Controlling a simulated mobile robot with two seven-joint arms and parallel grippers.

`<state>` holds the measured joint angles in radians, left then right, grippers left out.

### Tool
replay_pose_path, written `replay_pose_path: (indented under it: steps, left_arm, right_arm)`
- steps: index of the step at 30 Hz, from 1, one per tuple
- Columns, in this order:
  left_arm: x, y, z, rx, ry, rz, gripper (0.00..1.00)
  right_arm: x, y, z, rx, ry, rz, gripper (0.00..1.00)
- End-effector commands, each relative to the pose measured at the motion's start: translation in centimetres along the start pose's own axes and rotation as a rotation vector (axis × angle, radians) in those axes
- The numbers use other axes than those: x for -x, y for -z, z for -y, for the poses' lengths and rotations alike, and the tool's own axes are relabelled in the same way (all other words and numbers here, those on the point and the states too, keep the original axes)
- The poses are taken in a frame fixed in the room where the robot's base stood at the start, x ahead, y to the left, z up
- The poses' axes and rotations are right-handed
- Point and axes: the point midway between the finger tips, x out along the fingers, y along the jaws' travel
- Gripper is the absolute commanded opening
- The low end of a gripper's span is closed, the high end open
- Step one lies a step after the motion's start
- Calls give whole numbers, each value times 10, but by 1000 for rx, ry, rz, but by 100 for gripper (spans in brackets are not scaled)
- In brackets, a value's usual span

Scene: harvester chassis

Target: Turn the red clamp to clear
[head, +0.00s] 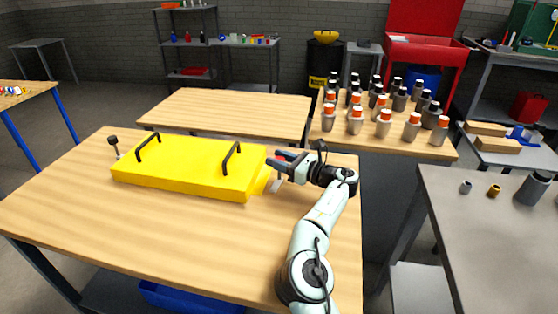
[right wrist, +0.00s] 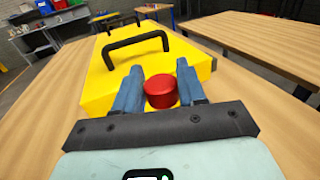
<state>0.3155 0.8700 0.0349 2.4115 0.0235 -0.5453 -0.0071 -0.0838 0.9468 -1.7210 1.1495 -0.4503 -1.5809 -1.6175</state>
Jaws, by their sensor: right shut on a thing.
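The yellow chassis (head: 190,160) lies on the wooden table, with two black handles on its top. It also shows in the right wrist view (right wrist: 93,82). The red clamp (right wrist: 160,92) is a short round knob at the near end of the chassis in the right wrist view. My right gripper (head: 276,166) is at the right end of the chassis. Its two blue fingers (right wrist: 158,80) stand on either side of the red clamp and are shut on it. My left gripper is not in view.
A dark knob (head: 113,142) stands at the chassis's far left end. The wooden table (head: 110,225) is clear in front of the chassis. A grey bench (head: 480,240) is at the right.

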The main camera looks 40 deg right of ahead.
Motion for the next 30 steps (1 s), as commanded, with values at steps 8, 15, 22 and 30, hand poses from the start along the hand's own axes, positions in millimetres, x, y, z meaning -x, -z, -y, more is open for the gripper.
replay_pose_path:
  steps: [8,15,22,30]
  left_arm:
    - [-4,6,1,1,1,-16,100]
    - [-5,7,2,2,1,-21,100]
    - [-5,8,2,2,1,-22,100]
    - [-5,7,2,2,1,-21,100]
  right_arm:
    - [0,0,1,3,-113,1,10]
    - [0,0,0,2,-150,1,10]
    - [-1,0,-1,1,-155,1,10]
    - [-1,0,-1,0,-155,1,60]
